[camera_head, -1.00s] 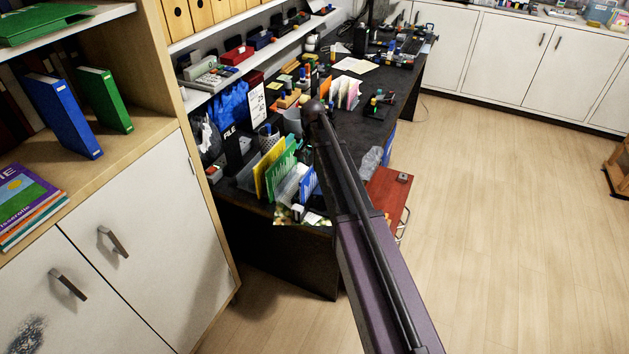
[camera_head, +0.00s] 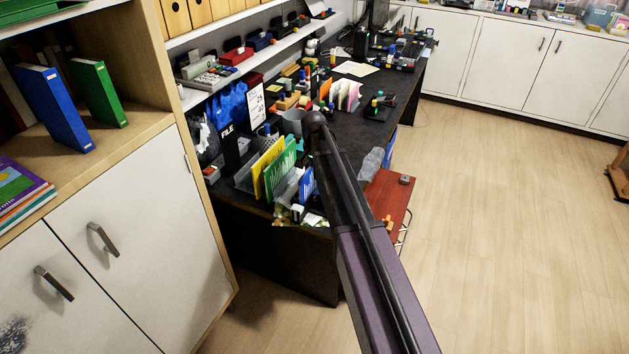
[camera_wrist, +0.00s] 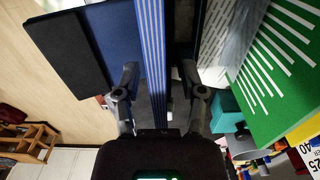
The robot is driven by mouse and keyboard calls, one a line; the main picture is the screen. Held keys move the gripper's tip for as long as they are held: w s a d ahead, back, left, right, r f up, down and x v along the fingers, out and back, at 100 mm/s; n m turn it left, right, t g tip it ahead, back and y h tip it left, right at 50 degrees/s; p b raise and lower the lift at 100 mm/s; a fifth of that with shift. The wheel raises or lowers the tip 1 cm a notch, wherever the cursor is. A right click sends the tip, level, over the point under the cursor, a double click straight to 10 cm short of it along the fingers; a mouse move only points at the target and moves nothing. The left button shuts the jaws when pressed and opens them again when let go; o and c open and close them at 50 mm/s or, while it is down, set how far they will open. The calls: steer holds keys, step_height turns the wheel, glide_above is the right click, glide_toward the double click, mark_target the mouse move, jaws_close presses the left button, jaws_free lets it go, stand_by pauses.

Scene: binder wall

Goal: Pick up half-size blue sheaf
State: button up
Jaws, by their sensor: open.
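A small blue sheaf (camera_head: 306,185) stands upright near the front end of the dark desk, beside green and yellow folders. In the wrist view a blue sheaf with pale stripes along its narrow face (camera_wrist: 152,60) runs between the two fingers of my gripper (camera_wrist: 160,80). The fingers are apart, one on each side of it, and I see no clear contact. A wider blue panel and a black one lie to its left. In the head view my gripper is hidden behind my arm.
A green folder with white stripes (camera_wrist: 275,75) is close on the right in the wrist view. Yellow (camera_head: 270,165) and green (camera_head: 283,168) folders crowd the desk corner. A red cabinet (camera_head: 388,197) stands beside the desk.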

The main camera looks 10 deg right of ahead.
steer(key=shift+f, duration=0.25)
stand_by(0.8)
jaws_close()
